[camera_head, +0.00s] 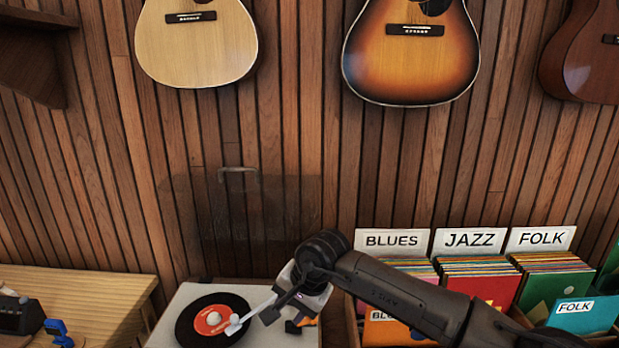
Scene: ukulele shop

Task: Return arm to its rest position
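The record player (188,294) stands at the bottom centre with a black record (193,333) with a red label on it. A thin white tone arm (238,325) reaches over the record, its head end near the label. My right gripper (285,316) comes in from the right and is over the right part of the player, close beside the tone arm's other end. It hides that end and any arm rest. Whether its dark fingers touch the tone arm cannot be told. My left gripper is not in view.
The player's clear lid (238,215) stands raised behind it. Record crates with BLUES, JAZZ and FOLK dividers (468,241) stand at the right under my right arm. A wooden table (85,290) is at the left, with a small blue object (58,333). Guitars (412,55) hang above.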

